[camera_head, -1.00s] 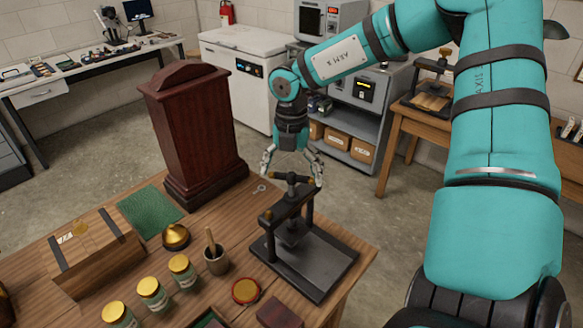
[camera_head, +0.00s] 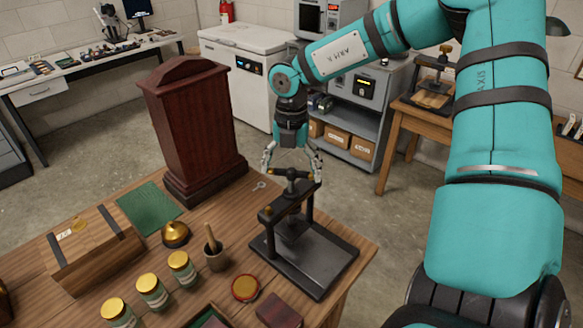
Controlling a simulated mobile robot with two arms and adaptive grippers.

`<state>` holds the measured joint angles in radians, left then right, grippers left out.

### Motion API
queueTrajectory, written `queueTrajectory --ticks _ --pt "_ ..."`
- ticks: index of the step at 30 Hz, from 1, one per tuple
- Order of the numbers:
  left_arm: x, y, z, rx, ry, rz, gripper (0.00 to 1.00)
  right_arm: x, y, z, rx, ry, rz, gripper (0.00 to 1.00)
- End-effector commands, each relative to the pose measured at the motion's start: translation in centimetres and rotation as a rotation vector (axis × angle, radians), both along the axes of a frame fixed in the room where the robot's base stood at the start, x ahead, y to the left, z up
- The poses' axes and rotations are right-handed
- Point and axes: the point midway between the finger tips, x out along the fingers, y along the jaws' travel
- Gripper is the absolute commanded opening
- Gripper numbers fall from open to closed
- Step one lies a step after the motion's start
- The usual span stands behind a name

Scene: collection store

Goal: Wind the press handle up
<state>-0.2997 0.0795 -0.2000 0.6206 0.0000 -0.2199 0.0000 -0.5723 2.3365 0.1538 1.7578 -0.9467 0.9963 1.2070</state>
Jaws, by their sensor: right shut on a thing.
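The black press (camera_head: 318,262) stands upright at the right corner of the wooden table (camera_head: 345,285). Its press handle (camera_head: 291,174) is a short crossbar on the screw above the frame. My right gripper (camera_head: 291,173) comes down from above, its fingers on either side of the handle, and is shut on it. The exact finger contact is too small to see. The pressing plate hangs above the flat bed, partly hidden by the frame. My left gripper is out of view.
A dark red wooden case (camera_head: 195,130) stands left of the press. A small key (camera_head: 259,186) lies behind.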

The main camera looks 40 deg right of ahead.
Motion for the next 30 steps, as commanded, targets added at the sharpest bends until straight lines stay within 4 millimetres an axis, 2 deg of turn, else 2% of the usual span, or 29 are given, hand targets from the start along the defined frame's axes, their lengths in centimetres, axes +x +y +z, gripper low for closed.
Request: queueTrajectory --ticks 8,15,30 --pt "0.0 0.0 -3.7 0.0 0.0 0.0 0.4 0.0 0.0 -0.7 -0.001 -0.002 0.178 0.63" --pt "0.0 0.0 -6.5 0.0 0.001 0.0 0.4 0.0 0.0 -0.6 -0.002 -0.002 0.402 0.63" --pt "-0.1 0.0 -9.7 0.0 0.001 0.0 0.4 0.0 0.0 -0.3 -0.001 0.0 0.877 0.63"
